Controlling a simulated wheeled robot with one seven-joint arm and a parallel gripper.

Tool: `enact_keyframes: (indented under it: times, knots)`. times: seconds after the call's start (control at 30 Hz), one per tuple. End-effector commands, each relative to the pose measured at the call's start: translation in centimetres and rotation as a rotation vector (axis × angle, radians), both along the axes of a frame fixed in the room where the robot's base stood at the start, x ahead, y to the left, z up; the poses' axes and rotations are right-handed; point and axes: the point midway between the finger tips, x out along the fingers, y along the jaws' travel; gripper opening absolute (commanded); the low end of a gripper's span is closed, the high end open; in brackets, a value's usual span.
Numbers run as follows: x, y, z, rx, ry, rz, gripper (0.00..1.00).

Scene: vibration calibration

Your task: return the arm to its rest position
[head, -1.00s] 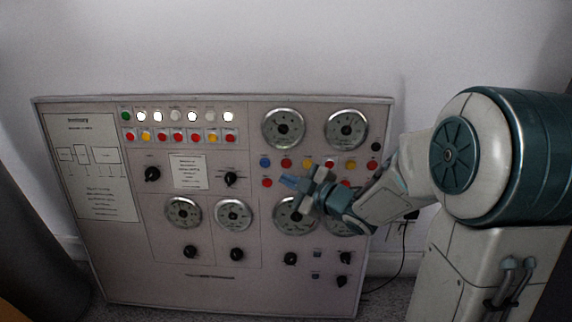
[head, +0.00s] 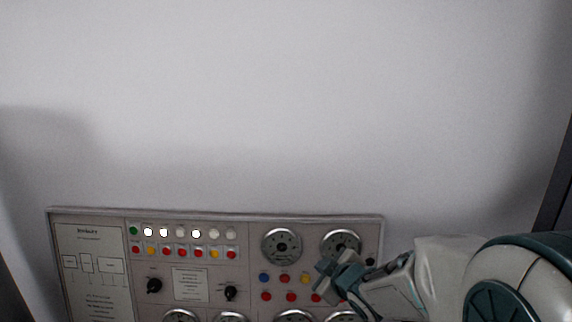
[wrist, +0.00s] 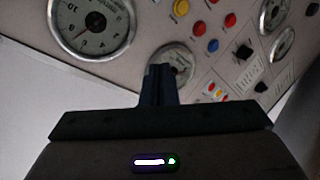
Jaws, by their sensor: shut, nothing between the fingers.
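My gripper (head: 326,279) shows in the head view at the lower right, in front of the right part of a grey control panel (head: 140,218). Its fingers are together and hold nothing. In the wrist view the closed fingers (wrist: 161,72) stand up in the middle, in front of a round gauge. The fingers overlap part of the button rows in the head view; I cannot tell the exact gap to the panel. My arm (head: 440,280) reaches in from the right edge.
The panel carries dials (head: 282,246), a row of lamps with some lit white (head: 164,232), coloured buttons (head: 198,252) and black knobs (head: 154,286). Its lower part is out of the head view. A plain wall (head: 280,100) rises above it.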

Motion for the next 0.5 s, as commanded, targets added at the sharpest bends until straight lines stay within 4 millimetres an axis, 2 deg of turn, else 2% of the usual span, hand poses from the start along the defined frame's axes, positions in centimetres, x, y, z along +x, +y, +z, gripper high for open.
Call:
enact_keyframes:
  times: [0.03,0.27,0.5]
  knots:
    - [-0.5,-0.9,3.0,-0.004,0.027,-0.054,0.0]
    - [-3.8,-4.9,9.0,0.016,0.19,-0.309,0.0]
    - [-9.1,-7.5,15.0,0.087,0.381,-0.546,0.0]
